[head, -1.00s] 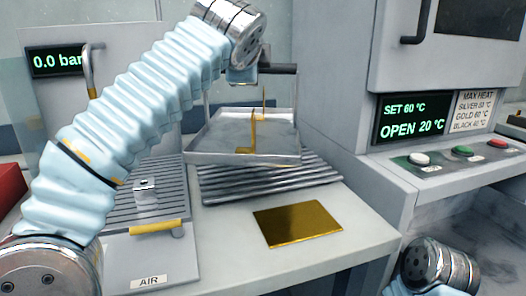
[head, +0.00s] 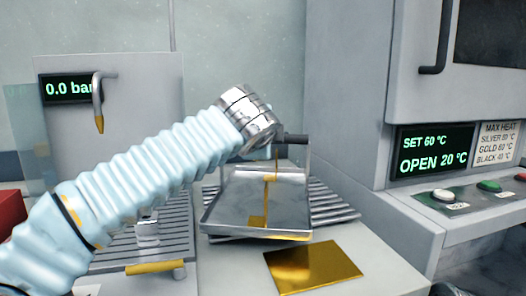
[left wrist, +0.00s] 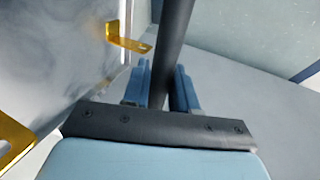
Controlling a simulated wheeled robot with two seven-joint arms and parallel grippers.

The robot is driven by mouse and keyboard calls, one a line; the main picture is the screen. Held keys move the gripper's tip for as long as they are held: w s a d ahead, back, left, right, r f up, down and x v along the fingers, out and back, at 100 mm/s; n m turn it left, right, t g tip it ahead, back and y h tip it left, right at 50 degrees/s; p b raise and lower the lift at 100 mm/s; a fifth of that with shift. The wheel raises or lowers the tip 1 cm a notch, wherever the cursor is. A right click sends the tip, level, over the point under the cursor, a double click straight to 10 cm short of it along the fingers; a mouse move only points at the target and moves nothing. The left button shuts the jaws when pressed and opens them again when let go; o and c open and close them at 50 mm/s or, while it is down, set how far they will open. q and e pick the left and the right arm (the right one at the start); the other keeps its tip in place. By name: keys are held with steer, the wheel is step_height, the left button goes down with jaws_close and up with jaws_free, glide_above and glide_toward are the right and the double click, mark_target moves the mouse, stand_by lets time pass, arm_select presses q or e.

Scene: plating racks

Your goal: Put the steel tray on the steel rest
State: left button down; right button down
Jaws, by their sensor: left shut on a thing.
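The steel tray (head: 225,212) is a shallow square pan with an upright wire frame and a dark handle bar (head: 294,139) above it. A gold L-shaped piece (head: 258,221) shows in the tray. My left gripper (left wrist: 160,86) is shut on the dark bar, with a finger on each side; in the head view my wrist hides the fingers. The ribbed steel rest (head: 335,206) lies under the tray, its slats showing mostly on the right. The tray is turned relative to the slats. I cannot tell whether it touches them. My right gripper is out of view.
A gold plate (head: 313,266) lies on the bench in front of the rest. At left stands the AIR station with a slatted grate (head: 195,218), a nozzle (head: 99,120) and a 0.0 bar display. The oven cabinet (head: 345,130) with buttons bounds the right.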

arm_select(q)
steer(key=shift+f, duration=0.6)
steer(key=c, duration=0.9)
jaws_free()
steer(key=shift+f, duration=0.1)
steer(key=v, duration=1.2)
